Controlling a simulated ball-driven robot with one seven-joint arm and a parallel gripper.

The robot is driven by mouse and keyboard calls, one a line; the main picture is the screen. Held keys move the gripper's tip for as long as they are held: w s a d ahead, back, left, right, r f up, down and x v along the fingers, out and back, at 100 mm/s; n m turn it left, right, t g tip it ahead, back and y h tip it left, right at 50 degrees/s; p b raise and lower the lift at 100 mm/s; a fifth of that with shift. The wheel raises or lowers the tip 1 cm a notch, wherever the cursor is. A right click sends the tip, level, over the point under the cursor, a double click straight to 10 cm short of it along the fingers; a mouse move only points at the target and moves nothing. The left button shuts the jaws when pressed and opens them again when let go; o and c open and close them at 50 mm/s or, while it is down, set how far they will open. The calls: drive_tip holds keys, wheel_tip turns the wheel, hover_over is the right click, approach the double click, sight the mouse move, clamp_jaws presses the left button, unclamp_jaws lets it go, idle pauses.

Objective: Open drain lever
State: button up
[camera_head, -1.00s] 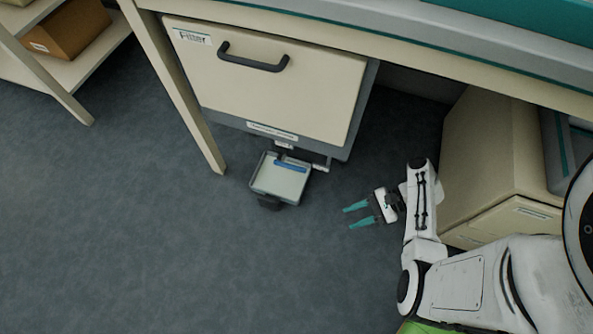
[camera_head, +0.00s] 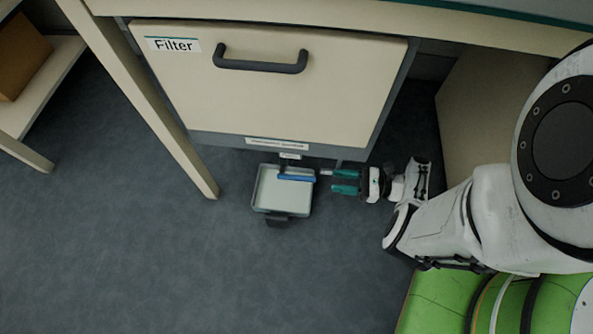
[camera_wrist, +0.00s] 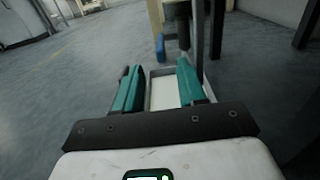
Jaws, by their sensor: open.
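The blue drain lever (camera_head: 297,178) sits under the filter cabinet's bottom edge, above the back of the tray. It points sideways toward my gripper. In the wrist view the blue lever (camera_wrist: 156,25) shows ahead of the fingers, beside a dark pipe (camera_wrist: 184,28). My gripper (camera_head: 330,181) is open and empty, just right of the lever's end. Its teal fingers point left. In the wrist view my gripper (camera_wrist: 157,72) has the lever's near end roughly in line with the gap. I cannot tell whether a finger touches it.
A shallow pale tray (camera_head: 262,195) stands on the floor below the lever. The filter cabinet (camera_head: 280,90) with its dark handle (camera_head: 259,66) is overhead. A table leg (camera_head: 170,130) stands at left, and a beige cabinet (camera_head: 495,125) at right. The front floor is clear.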

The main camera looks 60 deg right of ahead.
sight(306, 177)
drive_tip(key=b+x, duration=0.1)
drive_tip(key=x, duration=0.9)
drive_tip(key=shift+w+a, duration=0.15)
drive_tip(key=shift+w, duration=0.15)
clamp_jaws()
